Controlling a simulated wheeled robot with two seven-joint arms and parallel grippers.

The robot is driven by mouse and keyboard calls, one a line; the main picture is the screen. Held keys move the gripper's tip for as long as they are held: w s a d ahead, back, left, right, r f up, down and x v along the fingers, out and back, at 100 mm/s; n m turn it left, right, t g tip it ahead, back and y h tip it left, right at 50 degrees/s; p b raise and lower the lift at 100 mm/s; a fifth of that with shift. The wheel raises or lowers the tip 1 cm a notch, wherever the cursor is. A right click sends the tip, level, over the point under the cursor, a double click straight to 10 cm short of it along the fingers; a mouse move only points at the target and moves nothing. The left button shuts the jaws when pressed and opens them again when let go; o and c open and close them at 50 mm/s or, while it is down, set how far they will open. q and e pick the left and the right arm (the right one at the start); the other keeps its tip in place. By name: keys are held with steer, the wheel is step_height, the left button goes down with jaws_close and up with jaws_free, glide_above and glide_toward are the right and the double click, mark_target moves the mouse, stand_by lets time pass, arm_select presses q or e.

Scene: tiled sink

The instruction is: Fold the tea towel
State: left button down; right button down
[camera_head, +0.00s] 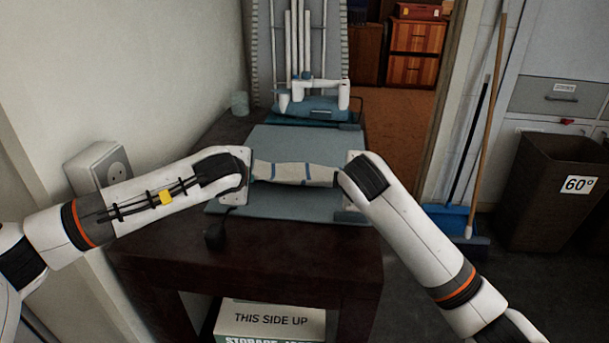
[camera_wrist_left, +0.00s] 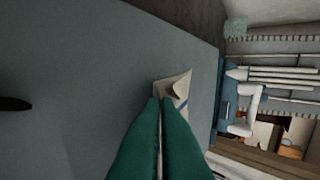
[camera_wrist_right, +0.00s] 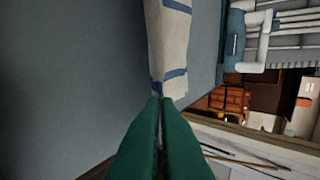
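The tea towel (camera_head: 295,173) is cream with blue stripes and lies as a narrow strip between my two grippers, over a blue-grey mat (camera_head: 300,143). My left gripper (camera_head: 251,176) is at its left end. In the left wrist view the green fingers (camera_wrist_left: 163,100) are together on the towel's edge, with a curled corner (camera_wrist_left: 178,85) beyond them. My right gripper (camera_head: 340,181) is at its right end. In the right wrist view the fingers (camera_wrist_right: 163,99) are together on the towel's end (camera_wrist_right: 171,50). Whether the towel's middle touches the mat is unclear.
The mat covers much of a dark table (camera_head: 170,235). A blue-and-white apparatus (camera_head: 315,100) stands at the back, with a small cup (camera_head: 240,103) to its left. A small black object (camera_head: 215,236) is at the front left. A bin (camera_head: 550,190) stands on the floor at right.

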arm_select(q)
steer(key=shift+s+f, duration=0.2)
arm_select(e)
steer(key=shift+s+f, duration=0.2)
arm_select(q)
steer(key=c, duration=1.3)
jaws_free()
arm_select(e)
steer(key=c, duration=1.3)
jaws_free()
arm_select(q)
steer(key=shift+s+r, duration=0.1)
steer(key=shift+r, duration=0.3)
arm_select(e)
steer(key=shift+s+r, duration=0.1)
steer(key=shift+r, duration=0.3)
arm_select(q)
steer(key=s+r, duration=0.4)
steer(key=r, duration=0.1)
steer(key=s+r, duration=0.1)
steer(key=r, duration=0.2)
steer(key=shift+s+r, duration=0.1)
steer(key=shift+s, duration=0.3)
arm_select(e)
steer(key=s+r, duration=0.4)
steer(key=r, duration=0.1)
steer(key=s+r, duration=0.1)
steer(key=r, duration=0.2)
steer(key=shift+s+r, duration=0.1)
steer(key=shift+s, duration=0.3)
